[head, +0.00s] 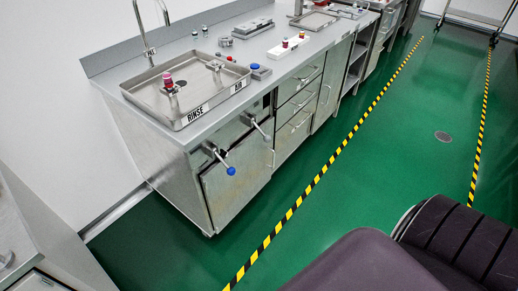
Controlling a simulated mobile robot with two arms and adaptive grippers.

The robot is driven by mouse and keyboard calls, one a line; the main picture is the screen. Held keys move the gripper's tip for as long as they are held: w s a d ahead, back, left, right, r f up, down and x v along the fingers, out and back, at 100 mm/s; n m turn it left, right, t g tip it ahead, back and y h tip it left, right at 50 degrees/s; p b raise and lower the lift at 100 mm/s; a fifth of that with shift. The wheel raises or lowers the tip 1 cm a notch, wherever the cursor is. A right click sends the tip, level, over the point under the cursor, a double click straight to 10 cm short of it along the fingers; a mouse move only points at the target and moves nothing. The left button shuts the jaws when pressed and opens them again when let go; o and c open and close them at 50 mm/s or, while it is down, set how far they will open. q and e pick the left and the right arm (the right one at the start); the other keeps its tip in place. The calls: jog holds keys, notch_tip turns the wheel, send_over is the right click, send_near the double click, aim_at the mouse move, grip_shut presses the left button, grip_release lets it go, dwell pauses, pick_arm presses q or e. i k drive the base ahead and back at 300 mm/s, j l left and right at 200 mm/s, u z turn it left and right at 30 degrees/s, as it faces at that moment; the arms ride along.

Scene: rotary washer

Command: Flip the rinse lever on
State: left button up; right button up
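The steel basin (190,93) is set in the counter and carries a RINSE label (195,115) and an AIR label (238,87) on its front rim. Below the RINSE label, a metal lever with a blue ball knob (231,171) sticks out of the cabinet front and slants down to the right. A second metal lever (258,128) sits to its right, below the AIR label. Neither of my grippers shows in the head view, and nothing touches the levers.
The steel cabinet (240,180) has drawers and doors further right. A tall faucet (146,35) stands behind the basin. Small colored items and a white block (289,46) sit on the counter. The green floor (330,210) is clear, with yellow-black tape (318,176) running along the cabinets.

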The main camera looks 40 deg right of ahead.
aim_at(231, 171)
jog(key=z, duration=0.85)
